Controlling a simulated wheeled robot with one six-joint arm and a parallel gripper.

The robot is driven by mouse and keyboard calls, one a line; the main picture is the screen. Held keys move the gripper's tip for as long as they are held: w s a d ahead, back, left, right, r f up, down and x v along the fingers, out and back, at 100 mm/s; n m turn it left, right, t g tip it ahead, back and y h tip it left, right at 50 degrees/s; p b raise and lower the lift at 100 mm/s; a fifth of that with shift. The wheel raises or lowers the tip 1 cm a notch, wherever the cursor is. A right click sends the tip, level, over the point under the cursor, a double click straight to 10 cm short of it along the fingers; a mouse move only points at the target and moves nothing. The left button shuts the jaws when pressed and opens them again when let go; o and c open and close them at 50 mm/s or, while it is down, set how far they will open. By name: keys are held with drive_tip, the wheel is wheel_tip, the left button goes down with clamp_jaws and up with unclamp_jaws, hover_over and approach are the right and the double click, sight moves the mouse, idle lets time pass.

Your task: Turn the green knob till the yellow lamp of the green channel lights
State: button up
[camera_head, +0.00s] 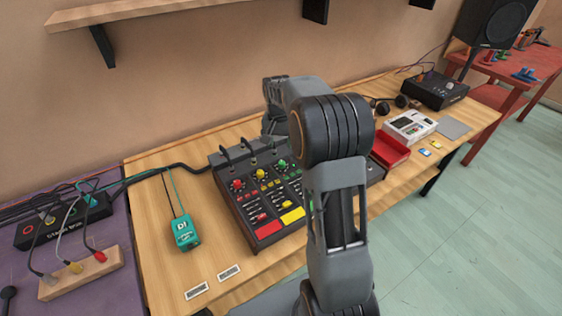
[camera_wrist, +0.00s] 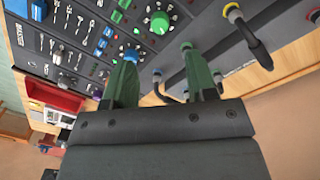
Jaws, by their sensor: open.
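The mixer (camera_head: 263,232) stands on the wooden table with red, yellow and green channels. The green knob (camera_head: 283,165) is at the top of its channel, near the arm. In the head view my arm hides the gripper. I cannot make out the yellow lamp of the green channel.
Cable plugs, one with a yellow ring (camera_wrist: 235,14), stand along the mixer's back edge close to the fingers. A teal DI box (camera_head: 187,233) lies left of the mixer; a red tray (camera_head: 389,150) is to the right.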

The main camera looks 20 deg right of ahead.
sight(282, 162)
wheel_tip(282, 162, down, 9)
drive_tip(key=shift+s+d+f, duration=0.1)
drive_tip(key=shift+d, duration=0.05)
idle(0.4)
drive_tip(key=c, duration=0.9)
